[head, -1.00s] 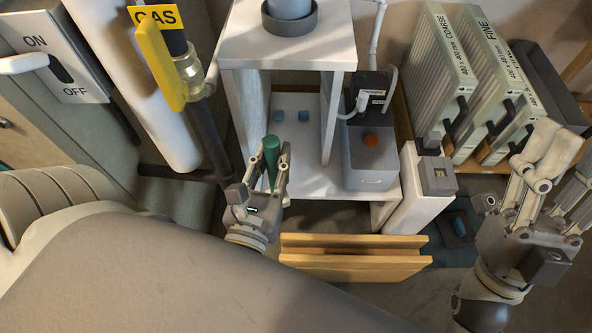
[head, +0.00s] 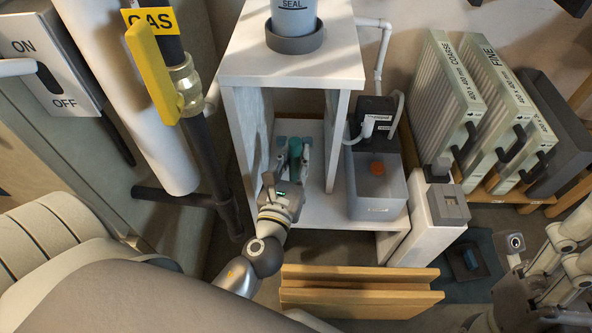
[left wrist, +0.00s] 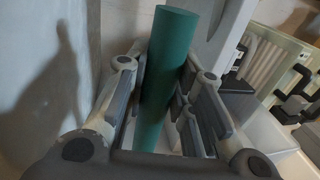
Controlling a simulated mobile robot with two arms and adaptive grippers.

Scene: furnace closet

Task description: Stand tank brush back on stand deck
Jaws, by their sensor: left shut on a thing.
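My left gripper (head: 287,165) is shut on the green tank brush (head: 295,150). In the left wrist view the brush (left wrist: 168,75) is a plain green cylinder, slightly tilted, between the finger pads; its lower end is hidden. In the head view the gripper is in the opening of the white stand, over the left part of its lower deck (head: 325,212). I cannot tell whether the brush touches the deck. My right gripper (head: 575,245) is at the right edge, partly cut off, away from the stand.
A grey pump tub (head: 375,205) with an orange part stands on the deck's right side. The stand's top (head: 245,60) overhangs the deck and bears a grey cylinder (head: 293,20). A gas pipe with yellow lever (head: 152,70) is left. A wooden piece (head: 360,292) lies in front.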

